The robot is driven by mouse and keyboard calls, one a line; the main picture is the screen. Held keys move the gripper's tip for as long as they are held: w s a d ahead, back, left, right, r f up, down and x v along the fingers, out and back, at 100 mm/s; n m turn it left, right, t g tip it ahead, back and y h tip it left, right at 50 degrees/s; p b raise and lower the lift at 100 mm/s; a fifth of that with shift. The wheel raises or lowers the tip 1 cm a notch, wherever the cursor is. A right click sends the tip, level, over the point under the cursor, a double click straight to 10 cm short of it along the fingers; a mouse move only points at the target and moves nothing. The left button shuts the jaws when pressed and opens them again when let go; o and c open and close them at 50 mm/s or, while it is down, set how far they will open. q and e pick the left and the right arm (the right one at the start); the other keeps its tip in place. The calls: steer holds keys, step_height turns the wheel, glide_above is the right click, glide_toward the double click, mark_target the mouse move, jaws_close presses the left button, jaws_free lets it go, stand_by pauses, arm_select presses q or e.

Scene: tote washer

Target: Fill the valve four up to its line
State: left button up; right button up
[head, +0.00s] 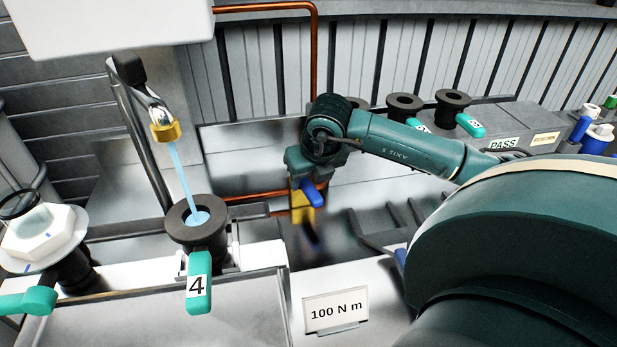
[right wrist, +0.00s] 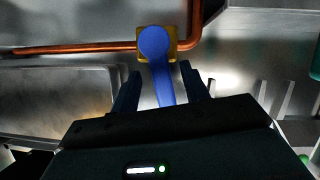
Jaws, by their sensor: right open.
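Valve four (head: 187,233) is a dark, open-topped round body with a teal handle tagged 4. It stands upright under a spout with a brass tip (head: 165,132). A pale blue stream (head: 181,178) runs from the tip into its opening, and blue liquid shows inside. I cannot make out the fill line. My right gripper (head: 304,180) is at a blue lever on a brass-yellow block (head: 302,208). In the right wrist view, the blue lever (right wrist: 154,43) extends between the open fingers of the gripper (right wrist: 160,72). Contact is unclear. My left gripper is out of view.
A copper pipe (right wrist: 70,49) runs to the brass block. A "100 N m" sign (head: 336,311) stands at the front. A white hexagonal piece (head: 40,235) is at the left. More dark valves (head: 453,105) stand on a grey block at the back right.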

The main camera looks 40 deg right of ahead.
steer(key=shift+w+d+f, duration=0.1)
steer(key=shift+w+f, duration=0.1)
steer(key=shift+f, duration=0.45)
steer(key=shift+c, duration=0.5)
jaws_close()
